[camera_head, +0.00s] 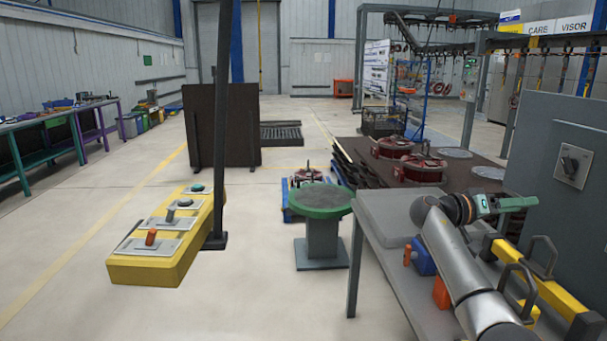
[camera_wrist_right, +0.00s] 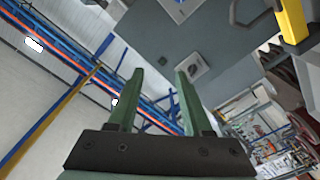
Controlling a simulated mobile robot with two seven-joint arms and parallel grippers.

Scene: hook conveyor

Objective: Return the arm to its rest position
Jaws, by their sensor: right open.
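My right arm (camera_head: 463,262) reaches up from the lower right over a grey table. Its green right gripper (camera_head: 528,202) points right, in front of the grey cabinet. In the right wrist view the two green fingers of the right gripper (camera_wrist_right: 160,82) stand apart with nothing between them. My left arm and left gripper are out of view.
The grey cabinet (camera_head: 551,135) with a black switch stands close to the right gripper. Below are the table (camera_head: 375,207), a blue item (camera_head: 422,259) and yellow bars with black handles (camera_head: 553,291). A yellow control box (camera_head: 143,267) hangs at left.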

